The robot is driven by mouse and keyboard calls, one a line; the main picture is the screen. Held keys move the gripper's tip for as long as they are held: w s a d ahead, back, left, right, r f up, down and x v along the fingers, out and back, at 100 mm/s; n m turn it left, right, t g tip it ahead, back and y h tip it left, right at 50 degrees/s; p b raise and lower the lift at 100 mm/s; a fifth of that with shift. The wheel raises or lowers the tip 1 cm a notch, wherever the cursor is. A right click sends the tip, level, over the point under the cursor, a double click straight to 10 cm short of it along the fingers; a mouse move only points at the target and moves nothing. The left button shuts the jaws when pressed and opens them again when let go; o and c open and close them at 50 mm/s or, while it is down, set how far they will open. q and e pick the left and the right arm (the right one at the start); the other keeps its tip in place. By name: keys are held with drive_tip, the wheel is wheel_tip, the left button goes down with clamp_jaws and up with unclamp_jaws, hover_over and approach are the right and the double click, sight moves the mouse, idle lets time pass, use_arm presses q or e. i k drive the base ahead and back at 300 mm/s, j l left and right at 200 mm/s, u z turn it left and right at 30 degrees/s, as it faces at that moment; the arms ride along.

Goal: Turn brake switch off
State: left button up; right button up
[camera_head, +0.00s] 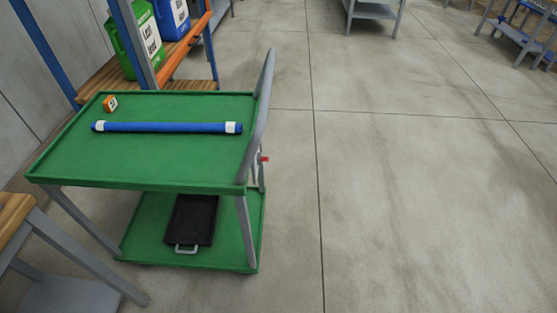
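A green two-shelf cart (190,170) with grey legs stands left of centre. Its grey handle (262,115) rises at its right end. A small red part (264,159) sticks out at the right side of the cart, just under the handle; it may be the brake switch, but it is too small to tell its position. Neither of my grippers is in view.
A blue tube (165,127) with white ends and a small orange block (110,103) lie on the cart's top. A black tray (192,220) is on its lower shelf. A rack (175,48) with jugs stands behind. The floor (420,180) to the right is clear.

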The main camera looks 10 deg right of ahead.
sight(260, 158)
drive_tip(key=k+l+u, duration=0.1)
drive_tip(key=l, duration=0.4)
drive_tip(key=i+l+u, duration=0.2)
drive_tip(key=u, duration=1.4)
drive_tip(key=l+u, duration=0.35)
drive_tip(key=l, duration=0.15)
drive_tip(key=l+u, duration=0.35)
drive_tip(key=l, duration=0.15)
drive_tip(key=k+l+u, duration=0.1)
drive_tip(key=l+u, duration=0.25)
drive_tip(key=k+l+u, duration=0.15)
drive_tip(key=l+u, duration=0.15)
drive_tip(key=l, duration=0.25)
